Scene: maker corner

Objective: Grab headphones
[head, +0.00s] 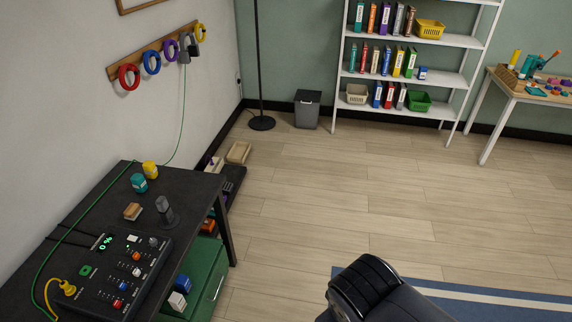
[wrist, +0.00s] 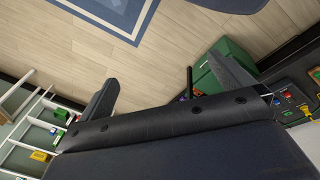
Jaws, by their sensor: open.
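What look like grey headphones (head: 184,49) hang from the wooden wall rail in the head view, their two cups side by side. A thin green cable runs from them down to the dark table. They are small there, and I do not see them in the wrist view. My gripper (wrist: 163,70) is open in the wrist view, its two dark fingers wide apart with nothing held between them. It is over the floor, well away from the headphones. The fingers do not show in the head view; only a dark part of my arm does.
Red, blue, purple and yellow rings hang on the wooden rail (head: 136,69). Below, the dark table (head: 95,204) bears a control box (head: 107,268), a microphone-like item and small blocks. A green cabinet (head: 207,277) stands under it. A bin (head: 307,109) and white shelves are behind; mid-floor is clear.

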